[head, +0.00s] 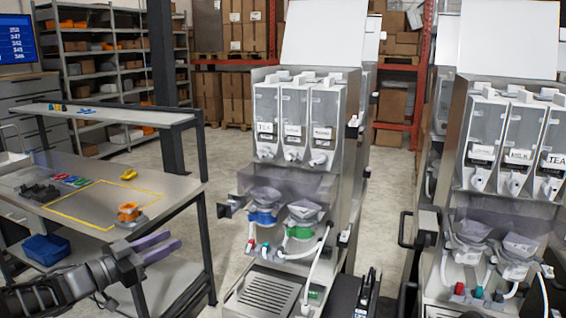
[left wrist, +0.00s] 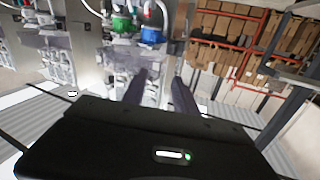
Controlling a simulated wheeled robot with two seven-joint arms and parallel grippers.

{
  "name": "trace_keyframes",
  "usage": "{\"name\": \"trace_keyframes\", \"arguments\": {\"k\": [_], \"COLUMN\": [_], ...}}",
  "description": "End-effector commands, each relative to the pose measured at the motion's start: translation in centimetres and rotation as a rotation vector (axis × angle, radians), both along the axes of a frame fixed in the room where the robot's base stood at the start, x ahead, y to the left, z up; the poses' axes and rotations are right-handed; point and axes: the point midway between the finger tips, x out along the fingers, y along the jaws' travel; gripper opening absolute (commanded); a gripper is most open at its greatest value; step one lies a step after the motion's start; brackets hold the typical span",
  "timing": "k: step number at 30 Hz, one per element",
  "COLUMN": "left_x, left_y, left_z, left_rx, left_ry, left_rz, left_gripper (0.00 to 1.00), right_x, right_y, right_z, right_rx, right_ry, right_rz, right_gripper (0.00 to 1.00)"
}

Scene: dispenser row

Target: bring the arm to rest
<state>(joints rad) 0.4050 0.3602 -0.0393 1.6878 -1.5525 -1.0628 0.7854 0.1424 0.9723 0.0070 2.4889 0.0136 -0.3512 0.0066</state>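My left gripper (head: 160,247) reaches in from the lower left in the head view, in front of the workbench's right end. Its two purple-grey fingers are apart with nothing between them. The left wrist view shows the same fingers (left wrist: 160,95) spread and empty, with the dispenser machine beyond them. A dark, narrow part at the bottom centre of the head view (head: 366,292) looks like my right gripper. Its fingers cannot be made out clearly.
A dispenser machine (head: 290,195) stands right of my left gripper, and a second one (head: 500,180) stands at far right. The steel workbench (head: 160,190) holds an orange item (head: 128,213). A blue bin (head: 46,248) sits below. Open floor shows behind the bench.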

Motion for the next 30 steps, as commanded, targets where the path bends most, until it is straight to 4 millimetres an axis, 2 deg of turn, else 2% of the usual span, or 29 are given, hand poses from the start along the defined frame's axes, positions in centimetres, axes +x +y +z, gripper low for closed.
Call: {"name": "trace_keyframes", "arguments": {"k": [4,8,11,14,17,20,21,23,24,26,27,29,30], "left_x": [1.0,1.8,2.2,2.2,1.4,-0.7,-1.9,-4.3,-6.1,-9.1,-11.3,-14.9,-17.4], "left_y": [1.1,2.1,2.4,2.2,1.4,-0.4,-1.4,-3.1,-4.2,-6.1,-7.4,-9.3,-10.6], "left_z": [-0.8,-3.1,-6.3,-10.6,-15.8,-22.6,-25.4,-29.5,-32.1,-35.7,-37.8,-40.8,-42.6], "left_rx": [-0.003,-0.022,-0.046,-0.068,-0.085,-0.095,-0.096,-0.094,-0.091,-0.082,-0.076,-0.063,-0.053], "left_ry": [-0.008,0.023,0.083,0.171,0.287,0.454,0.529,0.647,0.724,0.84,0.918,1.036,1.113], "left_rz": [0.09,0.188,0.271,0.346,0.413,0.47,0.49,0.512,0.522,0.531,0.535,0.536,0.535], "left_gripper": [0.35,0.35,0.35,0.35,0.35,0.35,0.35,0.35,0.35,0.35,0.35,0.35,0.35], "right_x": [0.1,0.0,0.0,0.0,0.1,0.1,0.1,0.1,0.1,0.1,0.1,0.1,0.1], "right_y": [-0.1,0.0,0.0,0.0,0.0,0.0,0.0,0.0,0.0,0.1,0.1,0.1,0.1], "right_z": [-0.1,0.0,-0.1,-0.1,-0.2,-0.4,-0.4,-0.5,-0.6,-0.6,-0.7,-0.8,-0.9], "right_rx": [-0.001,0.0,0.0,0.001,0.001,0.001,0.001,0.001,0.001,0.002,0.002,0.002,0.002], "right_ry": [-0.001,-0.001,-0.001,-0.002,-0.002,-0.003,-0.003,-0.004,-0.004,-0.005,-0.005,-0.005,-0.005], "right_rz": [-0.002,0.0,0.0,-0.001,0.0,0.0,0.0,0.001,0.001,0.0,0.0,0.0,0.0], "right_gripper": [0.0,0.0,0.0,0.0,0.0,0.0,0.0,0.0,0.0,0.0,0.0,0.0,0.0]}}
